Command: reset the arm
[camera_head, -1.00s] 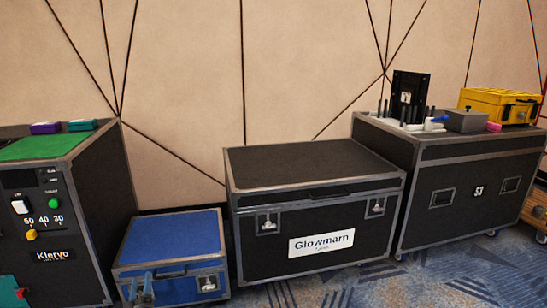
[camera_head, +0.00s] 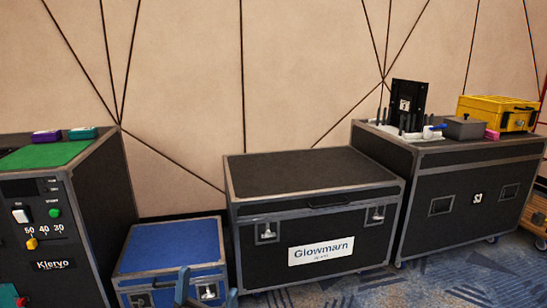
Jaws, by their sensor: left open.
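My left gripper (camera_head: 207,294) shows only by its blue-grey fingertips at the bottom edge. They are apart and I see nothing held between them. They overlap the front of the blue case (camera_head: 172,243) in the picture; I cannot tell how far in front of it they are. The rest of my left arm is out of the frame. My right gripper is not in view.
A black Glowmarn case (camera_head: 315,177) stands in the middle. The Klervo cabinet (camera_head: 100,215) is at the left. A taller black case (camera_head: 455,205) at the right bears a yellow box (camera_head: 497,112) and a grey box (camera_head: 463,128). Patterned carpet (camera_head: 440,282) is clear at lower right.

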